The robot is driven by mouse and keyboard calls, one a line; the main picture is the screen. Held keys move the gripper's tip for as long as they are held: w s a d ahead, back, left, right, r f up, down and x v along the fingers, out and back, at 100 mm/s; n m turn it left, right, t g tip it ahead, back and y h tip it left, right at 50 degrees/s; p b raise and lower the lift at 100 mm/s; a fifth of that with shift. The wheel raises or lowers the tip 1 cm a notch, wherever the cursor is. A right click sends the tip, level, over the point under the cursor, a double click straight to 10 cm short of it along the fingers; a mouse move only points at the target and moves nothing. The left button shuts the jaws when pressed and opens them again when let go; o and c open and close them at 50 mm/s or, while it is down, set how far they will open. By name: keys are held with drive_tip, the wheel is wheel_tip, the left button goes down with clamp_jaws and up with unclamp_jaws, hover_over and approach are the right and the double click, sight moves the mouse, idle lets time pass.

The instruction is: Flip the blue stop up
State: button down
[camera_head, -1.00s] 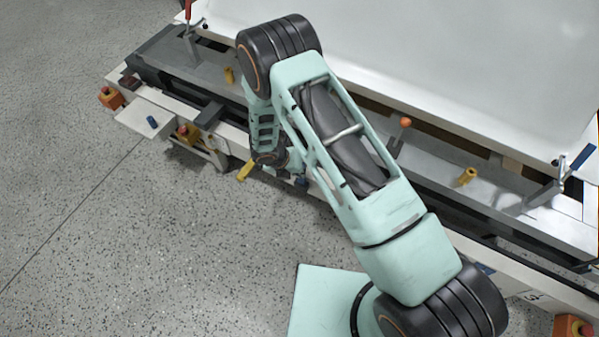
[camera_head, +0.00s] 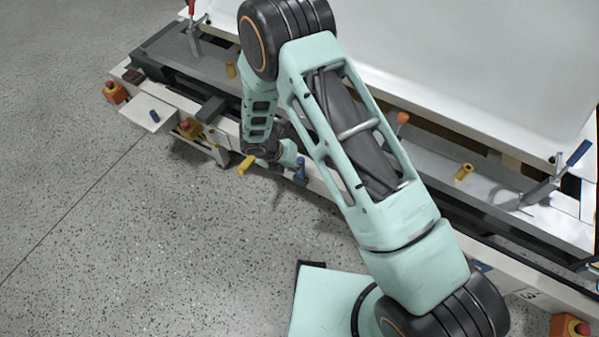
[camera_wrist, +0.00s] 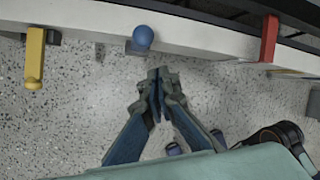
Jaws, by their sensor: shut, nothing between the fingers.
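The blue stop (camera_wrist: 143,37) shows in the wrist view as a round blue knob at the edge of the white bench frame, above and slightly left of my fingertips. In the head view the blue stop (camera_head: 300,171) is a small blue piece on the bench's front side, just right of my wrist. My gripper (camera_wrist: 158,76) is shut and empty, its fingertips close together over the floor. The tips look near the knob but a gap shows between them in the picture. In the head view my arm hides most of the gripper.
A yellow stop (camera_wrist: 35,58) hangs to the left along the bench edge, and a red one (camera_wrist: 269,38) is to the right. The white tub shell (camera_head: 450,60) stands on the bench (camera_head: 420,185). Open speckled floor (camera_head: 130,240) lies in front.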

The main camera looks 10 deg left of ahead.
drive_tip(key=shift+s+a+r, duration=0.1)
drive_tip(key=shift+a+r, duration=0.1)
drive_tip(key=shift+r, duration=0.75)
drive_tip(key=shift+a+r, duration=0.15)
drive_tip(key=shift+r, duration=0.75)
